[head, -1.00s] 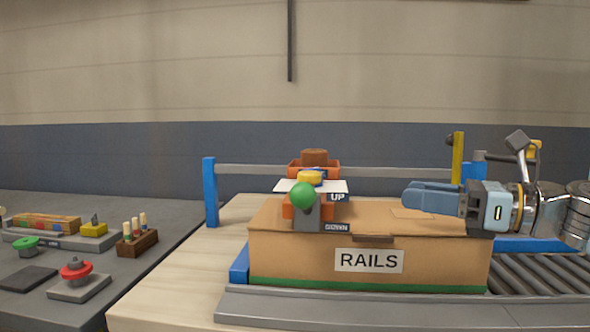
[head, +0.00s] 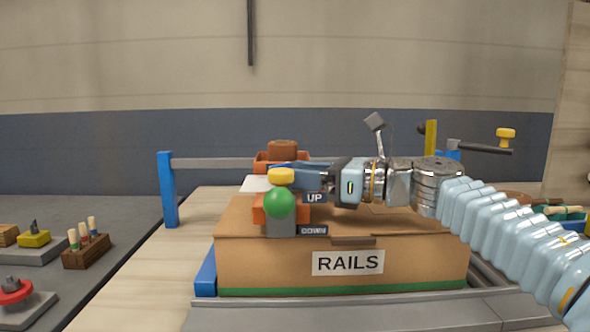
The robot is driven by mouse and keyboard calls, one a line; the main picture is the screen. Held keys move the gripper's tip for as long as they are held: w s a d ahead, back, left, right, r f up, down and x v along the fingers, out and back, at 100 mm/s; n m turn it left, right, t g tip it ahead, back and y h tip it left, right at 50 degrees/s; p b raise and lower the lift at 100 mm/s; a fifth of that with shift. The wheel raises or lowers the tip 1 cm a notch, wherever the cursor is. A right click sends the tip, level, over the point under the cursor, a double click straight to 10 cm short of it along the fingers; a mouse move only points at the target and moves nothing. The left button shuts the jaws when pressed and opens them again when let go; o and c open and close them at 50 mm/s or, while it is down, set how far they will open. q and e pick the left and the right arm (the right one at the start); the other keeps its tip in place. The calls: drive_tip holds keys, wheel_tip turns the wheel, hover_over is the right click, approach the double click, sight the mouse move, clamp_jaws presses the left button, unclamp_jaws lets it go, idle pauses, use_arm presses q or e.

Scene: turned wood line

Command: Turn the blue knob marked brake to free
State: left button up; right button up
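I cannot make out a blue knob or a brake label in the head view. My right gripper (head: 285,178) reaches in from the right over the cardboard box marked RAILS (head: 235,255). Its blue fingers point left, just behind the yellow cap (head: 281,175) and the green ball (head: 279,203). The finger gap is hidden, so I cannot tell whether it is open or shut. Labels UP (head: 315,198) and DOWN (head: 313,230) stand beside the green ball. My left gripper is not in view.
An orange holder with a brown cylinder (head: 283,147) stands behind the gripper. A blue post (head: 167,190) carries a grey rail behind the box. A crank with a yellow knob (head: 506,134) is at right. A red knob (head: 15,292) and pegs (head: 85,245) are on the grey table.

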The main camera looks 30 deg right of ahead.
drive_tip(key=shift+w+a, duration=0.3)
drive_tip(key=shift+w, duration=0.15)
drive_tip(key=c, duration=0.8)
drive_tip(key=shift+w+d+n+g+y, duration=0.15)
drive_tip(key=shift+n+g+y, duration=0.65)
drive_tip(key=shift+g+y, duration=0.1)
drive_tip(key=shift+w+d+n+g+y, duration=0.1)
drive_tip(key=shift+w+n+g+y, duration=0.05)
drive_tip(key=shift+n+g+y, duration=0.7)
drive_tip(key=shift+w+d+n+g+y+p, duration=0.15)
drive_tip(key=shift+n+g+y+p, duration=0.25)
drive_tip(key=shift+n+g+y, duration=1.1)
drive_tip(key=shift+g+h, duration=0.35)
